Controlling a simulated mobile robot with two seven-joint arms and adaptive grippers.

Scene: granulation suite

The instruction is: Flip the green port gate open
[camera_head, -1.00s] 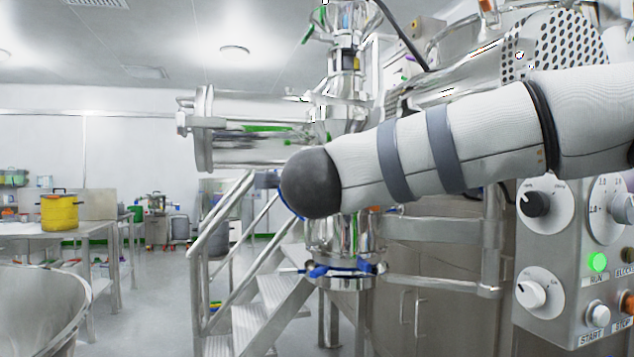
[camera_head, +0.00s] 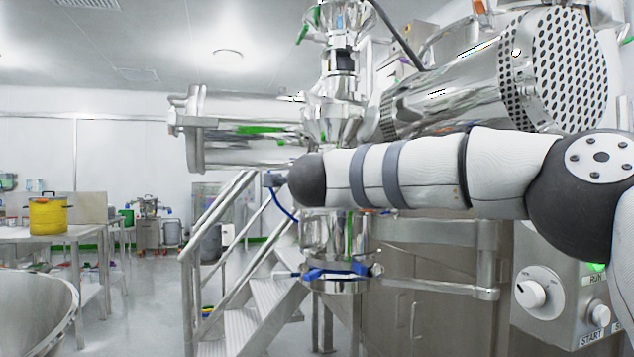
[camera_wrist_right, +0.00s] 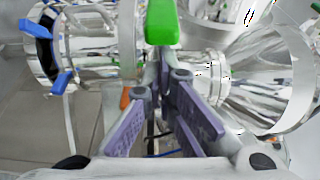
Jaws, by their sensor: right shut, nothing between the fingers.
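The green port gate handle (camera_wrist_right: 161,22) shows at the top middle of the right wrist view as a bright green, blunt-ended piece. My right gripper (camera_wrist_right: 164,68) is shut and empty, with its purple-padded fingers pointing at the green handle. The fingertips appear just below the handle's end in the picture; I cannot tell whether they touch. In the head view my right arm crosses from the right and hides the middle of the steel column. The right gripper does not show there, and I cannot pick out the gate there with certainty. My left gripper is in neither view.
Blue clamp handles (camera_head: 335,270) sit on the column below my arm; blue clamps (camera_wrist_right: 62,82) also show in the wrist view. Steel stairs (camera_head: 265,305) stand left of the column, a control panel (camera_head: 560,300) at right. Polished pipework surrounds the gripper closely.

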